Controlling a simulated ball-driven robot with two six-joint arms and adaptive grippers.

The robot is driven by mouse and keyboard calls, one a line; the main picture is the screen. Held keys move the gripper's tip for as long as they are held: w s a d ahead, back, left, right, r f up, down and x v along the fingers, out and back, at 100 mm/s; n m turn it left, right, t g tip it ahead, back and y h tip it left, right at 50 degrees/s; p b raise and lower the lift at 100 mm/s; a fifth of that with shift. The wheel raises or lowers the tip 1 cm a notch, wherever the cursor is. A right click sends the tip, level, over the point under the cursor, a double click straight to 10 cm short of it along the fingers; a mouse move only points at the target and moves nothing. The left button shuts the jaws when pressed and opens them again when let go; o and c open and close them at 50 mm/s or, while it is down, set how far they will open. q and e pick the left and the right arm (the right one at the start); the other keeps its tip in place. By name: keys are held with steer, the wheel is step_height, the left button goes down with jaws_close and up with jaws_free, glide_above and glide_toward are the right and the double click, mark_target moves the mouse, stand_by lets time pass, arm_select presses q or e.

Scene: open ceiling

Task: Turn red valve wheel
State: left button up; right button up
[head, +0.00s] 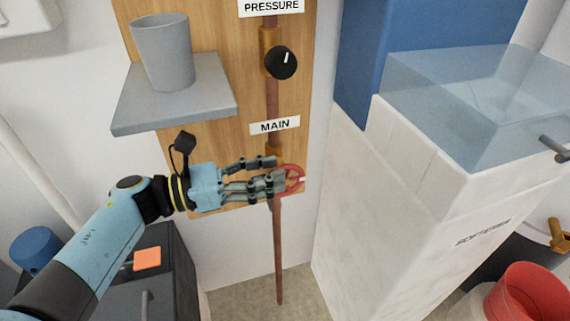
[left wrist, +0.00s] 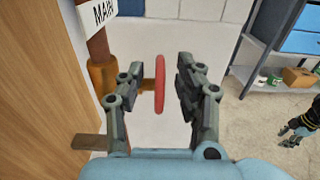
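The red valve wheel (head: 296,178) sits on the copper pipe below the MAIN label in the head view, partly hidden by my left gripper (head: 279,171). In the left wrist view the wheel (left wrist: 160,83) shows edge-on between the two fingers of my left gripper (left wrist: 158,85). Gaps show on both sides of the wheel, so the gripper is open around it and not closed on it. My right gripper (left wrist: 292,130) shows small at the right edge of the left wrist view; its opening is unclear.
A black knob (head: 281,63) is higher on the pipe (head: 278,250). A grey shelf (head: 175,98) with a grey cup (head: 163,52) juts out above my left arm. A white softener cabinet (head: 400,210) stands close on the right. A red bucket (head: 530,292) is at lower right.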

mark_target(285, 165)
arm_select(q)
steer(key=shift+x, duration=1.7)
steer(key=shift+c, duration=0.3)
jaws_close()
